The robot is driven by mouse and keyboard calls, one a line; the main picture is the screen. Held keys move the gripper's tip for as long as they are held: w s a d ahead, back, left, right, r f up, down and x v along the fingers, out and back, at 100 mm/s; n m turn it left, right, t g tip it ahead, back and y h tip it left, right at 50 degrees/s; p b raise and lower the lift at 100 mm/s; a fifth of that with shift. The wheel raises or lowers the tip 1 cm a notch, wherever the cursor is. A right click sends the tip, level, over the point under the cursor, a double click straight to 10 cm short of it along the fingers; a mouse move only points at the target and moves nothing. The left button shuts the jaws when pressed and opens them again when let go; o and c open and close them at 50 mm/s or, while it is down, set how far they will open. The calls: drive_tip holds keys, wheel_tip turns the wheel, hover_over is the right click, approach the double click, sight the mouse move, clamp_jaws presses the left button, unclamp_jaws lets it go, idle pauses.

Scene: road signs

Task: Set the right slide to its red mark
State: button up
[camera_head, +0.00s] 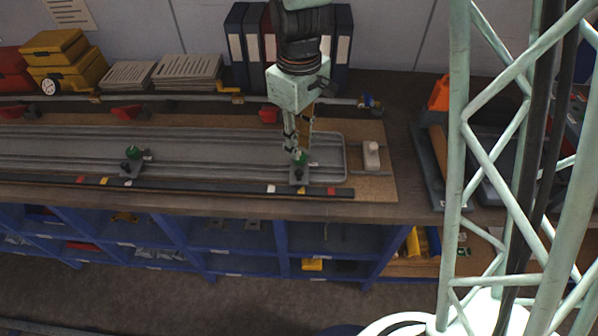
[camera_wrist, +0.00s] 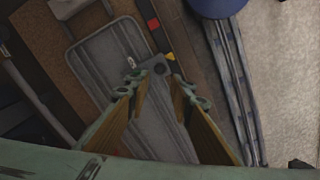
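The right slide (camera_head: 299,178) is a grey plate with a green knob and a black knob, on the rail at the right end of the grey tray. It is level with a yellow mark (camera_head: 299,190). The red mark (camera_head: 331,190) is to its right on the dark strip. My gripper (camera_head: 296,150) points down at the green knob. In the wrist view, the fingers of my gripper (camera_wrist: 156,82) are apart, with the slide's plate (camera_wrist: 160,67) just beyond the tips. The red mark (camera_wrist: 153,24) and yellow mark (camera_wrist: 169,56) also show there. Contact with the knob cannot be told.
The left slide (camera_head: 131,168) stands far to the left, with its own red mark (camera_head: 80,180) and yellow mark (camera_head: 103,181). A white mark (camera_head: 270,189) lies left of the right slide. A small pale block (camera_head: 371,155) stands right of the tray. Binders (camera_head: 238,50) stand behind.

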sight(299, 170)
drive_tip(key=shift+f+b, duration=0.5)
drive_tip(key=shift+f, duration=5.45)
drive_tip(key=shift+c, duration=0.2)
clamp_jaws()
